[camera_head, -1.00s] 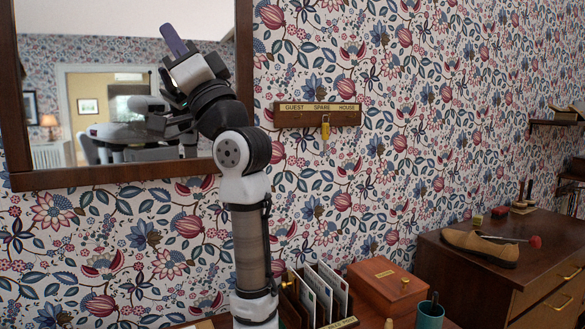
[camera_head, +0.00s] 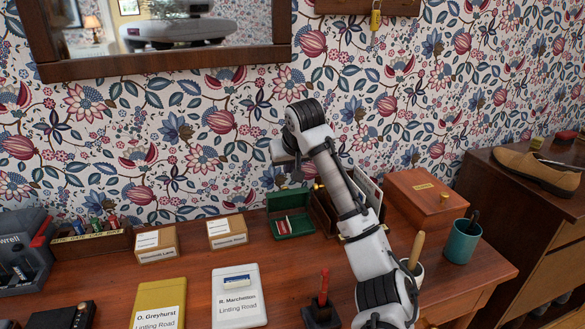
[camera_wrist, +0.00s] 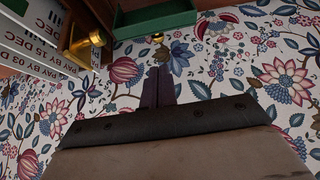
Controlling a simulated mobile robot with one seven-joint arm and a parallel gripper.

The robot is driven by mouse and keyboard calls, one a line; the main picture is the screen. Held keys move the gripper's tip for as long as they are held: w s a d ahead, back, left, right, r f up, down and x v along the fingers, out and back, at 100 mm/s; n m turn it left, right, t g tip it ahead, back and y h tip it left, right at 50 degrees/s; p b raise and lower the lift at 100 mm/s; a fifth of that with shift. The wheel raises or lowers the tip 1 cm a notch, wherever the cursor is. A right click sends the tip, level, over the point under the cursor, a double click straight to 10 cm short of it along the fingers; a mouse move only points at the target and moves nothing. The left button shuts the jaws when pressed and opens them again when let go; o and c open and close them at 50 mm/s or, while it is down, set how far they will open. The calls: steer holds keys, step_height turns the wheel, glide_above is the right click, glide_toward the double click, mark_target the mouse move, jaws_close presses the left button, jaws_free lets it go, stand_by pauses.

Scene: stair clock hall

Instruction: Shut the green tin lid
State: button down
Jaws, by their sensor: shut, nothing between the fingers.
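The green tin (camera_head: 291,236) stands open on the wooden table near the wall, with red and white contents. Its green lid (camera_head: 286,199) is raised at the back, on the wall side. In the wrist view a green part of the tin (camera_wrist: 155,17) shows at the top, with a small brass knob near its edge. My gripper (camera_wrist: 158,72) is shut and empty; its dark purple fingers show against the wallpaper, apart from the green part in the picture. In the head view the end of my arm is above the tin by the wall, and the fingertips are hard to make out.
A letter rack (camera_wrist: 88,48) with cards stands close to the tin, right of it in the head view. A brown wooden box (camera_head: 425,197) and teal cup (camera_head: 462,242) are farther right. Small cartons (camera_head: 227,231) stand left. A red pen in a stand (camera_head: 322,308) is in front.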

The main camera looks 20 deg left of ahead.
mark_target(283, 188)
steer(key=p+x, duration=0.1)
steer(key=x, duration=0.7)
steer(key=shift+w+a+f, duration=0.1)
steer(key=shift+a+f, duration=0.1)
steer(key=shift+f, duration=0.15)
steer(key=shift+a, duration=0.1)
